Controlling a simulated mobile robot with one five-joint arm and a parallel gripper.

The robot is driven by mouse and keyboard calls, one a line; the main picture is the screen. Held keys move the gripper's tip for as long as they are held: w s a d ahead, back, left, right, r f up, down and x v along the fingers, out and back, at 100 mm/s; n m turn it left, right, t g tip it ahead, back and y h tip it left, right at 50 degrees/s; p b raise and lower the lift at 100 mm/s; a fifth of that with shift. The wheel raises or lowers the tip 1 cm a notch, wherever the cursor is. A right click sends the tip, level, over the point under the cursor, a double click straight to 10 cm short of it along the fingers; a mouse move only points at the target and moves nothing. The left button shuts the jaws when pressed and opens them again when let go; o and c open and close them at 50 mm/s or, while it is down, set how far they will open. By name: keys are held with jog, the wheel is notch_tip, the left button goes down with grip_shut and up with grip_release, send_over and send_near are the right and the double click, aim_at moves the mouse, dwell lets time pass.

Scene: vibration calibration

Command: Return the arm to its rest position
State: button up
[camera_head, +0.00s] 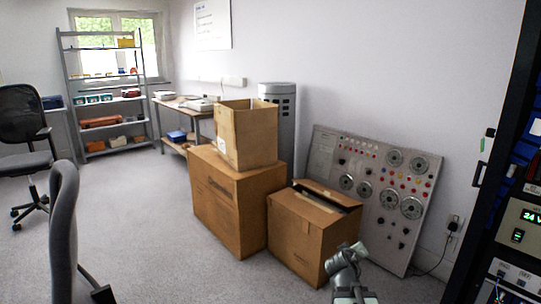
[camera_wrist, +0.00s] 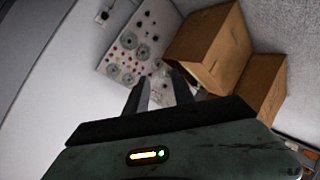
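My arm (camera_head: 347,272) shows at the bottom of the head view, right of centre, in front of the small cardboard box and the grey panel. Its gripper fingers cannot be made out there. In the wrist view my gripper (camera_wrist: 161,88) has two dark fingers standing apart, with nothing seen between them but the background. It is open and empty. The wrist view is tilted and looks toward the panel and the boxes, which lie beyond the fingers.
A grey instrument panel (camera_head: 377,182) leans against the wall. Cardboard boxes (camera_head: 238,205) stand left of it, one stacked on another. A dark equipment rack (camera_head: 504,200) is at the right edge. Office chairs (camera_head: 62,230) are at left. Carpet (camera_head: 135,205) between chairs and boxes is clear.

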jog(key=s+a+f+m+g+y, duration=0.2)
jog(key=s+a+f+g+y, duration=0.25)
jog(key=s+a+f, duration=0.35)
jog(key=s+a+f+m+g+y, duration=0.1)
jog(key=s+a+f+g+y, duration=0.2)
jog(key=s+a+f+g, duration=0.5)
notch_tip(320, 180, up, 31)
jog(key=s+a+t+p, duration=0.1)
jog(key=t+p, duration=0.1)
jog(key=p, duration=2.6)
jog(key=shift+s+a+h, duration=0.15)
jog(key=shift+s+h, duration=0.1)
jog(key=shift+h, duration=0.1)
jog(key=shift+f, duration=0.15)
